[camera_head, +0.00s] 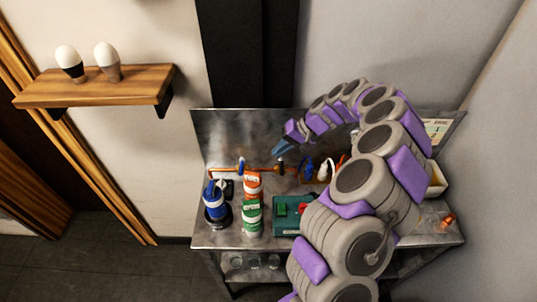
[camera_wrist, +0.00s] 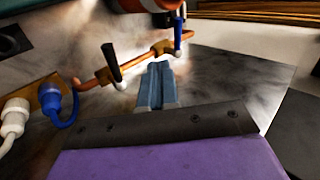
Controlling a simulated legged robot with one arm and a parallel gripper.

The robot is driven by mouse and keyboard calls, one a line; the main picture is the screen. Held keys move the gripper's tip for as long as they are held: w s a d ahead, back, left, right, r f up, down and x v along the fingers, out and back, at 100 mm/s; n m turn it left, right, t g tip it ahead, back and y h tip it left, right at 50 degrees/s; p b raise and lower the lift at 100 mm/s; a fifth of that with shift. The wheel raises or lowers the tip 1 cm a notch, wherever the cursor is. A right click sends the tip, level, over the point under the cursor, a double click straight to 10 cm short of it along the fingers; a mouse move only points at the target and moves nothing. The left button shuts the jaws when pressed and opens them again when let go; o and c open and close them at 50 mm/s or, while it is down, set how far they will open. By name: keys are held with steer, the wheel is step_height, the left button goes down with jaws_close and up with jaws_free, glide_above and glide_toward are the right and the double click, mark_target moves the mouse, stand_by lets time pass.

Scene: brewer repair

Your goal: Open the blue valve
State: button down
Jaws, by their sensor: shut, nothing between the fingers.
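A copper pipe (camera_head: 258,170) runs along the back of the metal bench. The blue valve handle (camera_head: 241,165) stands at its left part. In the wrist view the blue handle (camera_wrist: 178,28) is upright at the pipe's far right end, beyond my fingertips. A second handle, dark and white (camera_wrist: 112,62), sits on the pipe left of my fingers. My gripper (camera_head: 281,147) is above the pipe, near the second handle and right of the blue one. Its blue-grey fingers (camera_wrist: 157,72) are shut and empty, apart from the blue handle.
A blue connector (camera_wrist: 52,100) and a white connector (camera_wrist: 14,116) are at left in the wrist view. Blue (camera_head: 215,200), orange (camera_head: 253,184) and green (camera_head: 252,215) containers stand before the pipe. A teal box (camera_head: 288,229) is beside them. My arm hides the bench's right part.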

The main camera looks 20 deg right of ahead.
mark_target(242, 167)
steer(key=a+r+b+x, duration=0.1)
steer(key=a+b+x, duration=0.1)
steer(key=x, duration=1)
steer(key=shift+w+r, duration=0.3)
steer(key=shift+r, duration=0.1)
steer(key=shift+a+r, duration=0.1)
